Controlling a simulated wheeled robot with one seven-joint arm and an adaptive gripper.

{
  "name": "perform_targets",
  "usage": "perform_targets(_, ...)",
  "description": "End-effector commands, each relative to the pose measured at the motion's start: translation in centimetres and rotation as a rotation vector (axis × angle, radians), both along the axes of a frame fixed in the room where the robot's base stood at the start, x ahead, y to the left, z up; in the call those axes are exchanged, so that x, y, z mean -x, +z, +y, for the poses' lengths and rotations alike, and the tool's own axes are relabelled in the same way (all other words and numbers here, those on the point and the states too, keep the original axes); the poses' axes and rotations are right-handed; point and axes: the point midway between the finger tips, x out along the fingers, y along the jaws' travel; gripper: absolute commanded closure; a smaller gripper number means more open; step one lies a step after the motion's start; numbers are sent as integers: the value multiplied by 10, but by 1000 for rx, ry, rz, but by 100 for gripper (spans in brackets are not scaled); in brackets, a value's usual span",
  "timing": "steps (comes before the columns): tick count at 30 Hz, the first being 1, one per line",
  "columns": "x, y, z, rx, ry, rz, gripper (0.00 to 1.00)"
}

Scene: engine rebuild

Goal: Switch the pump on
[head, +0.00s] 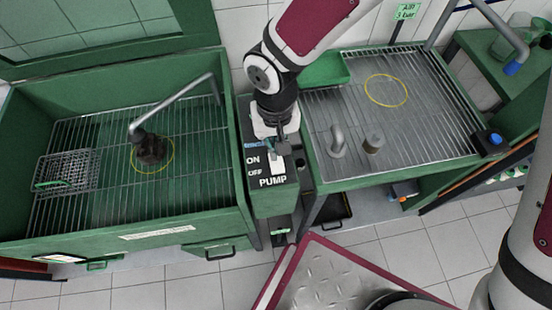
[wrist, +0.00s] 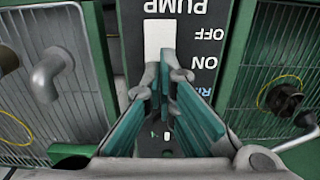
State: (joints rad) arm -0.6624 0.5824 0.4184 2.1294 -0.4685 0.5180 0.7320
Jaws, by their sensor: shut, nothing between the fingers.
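The pump panel (head: 272,200) is a dark box top between the green wash basin and the metal drain table. It carries the words ON, OFF and PUMP. A white switch plate (head: 277,163) sits beside the words; it also shows in the wrist view (wrist: 158,36), beside OFF, upside down. My gripper (head: 279,147) is over the ON end of the panel, shut and empty. In the wrist view its fingertips (wrist: 167,72) are at the switch's ON end and hide part of it. I cannot tell whether they touch it or which way it is tipped.
The green basin (head: 130,240) on the left holds a wire basket (head: 66,172), a dark part (head: 151,150) within a yellow ring and a bent spout (head: 175,102). The drain table (head: 430,135) on the right has two grey upright fittings close to the panel. Tiled floor lies in front.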

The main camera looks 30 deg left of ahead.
Motion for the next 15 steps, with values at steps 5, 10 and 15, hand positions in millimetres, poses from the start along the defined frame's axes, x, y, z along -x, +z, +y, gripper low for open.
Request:
perform_targets(5,0,-3,0,0,1,0,100)
perform_targets(10,0,-5,0,0,1,0,100)
perform_targets(15,0,-8,0,0,1,0,100)
